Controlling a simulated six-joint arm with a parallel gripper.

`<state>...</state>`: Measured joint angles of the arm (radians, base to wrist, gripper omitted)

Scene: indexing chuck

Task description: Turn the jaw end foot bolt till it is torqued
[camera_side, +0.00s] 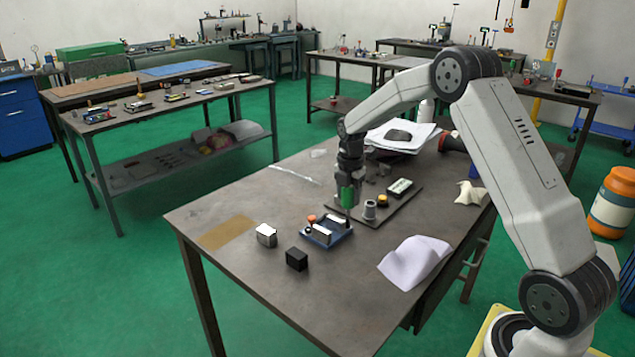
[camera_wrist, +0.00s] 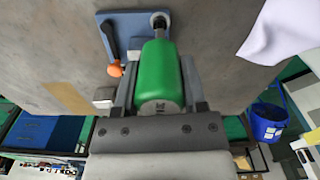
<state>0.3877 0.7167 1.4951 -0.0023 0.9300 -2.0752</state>
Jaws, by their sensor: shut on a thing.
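The blue chuck base (camera_side: 326,238) sits on the table with pale jaw blocks and an orange knob (camera_side: 311,218). In the wrist view part of its blue plate (camera_wrist: 128,24) shows with a lever ending in the orange knob (camera_wrist: 116,70). My gripper (camera_side: 349,182) is shut on a green-handled driver (camera_side: 346,197), which points down. The driver's green handle (camera_wrist: 160,70) lies between both fingers in the wrist view. Its dark socket tip is at the right edge of the blue plate, over the foot bolt's place. The bolt head is hidden; I cannot tell how far it is seated.
A dark plate (camera_side: 345,207) with a grey cylinder (camera_side: 369,210) and yellow-topped part (camera_side: 383,200) lies close right. A silver block (camera_side: 266,235) and black block (camera_side: 297,260) stand at left front. White cloth (camera_side: 415,262) lies at right.

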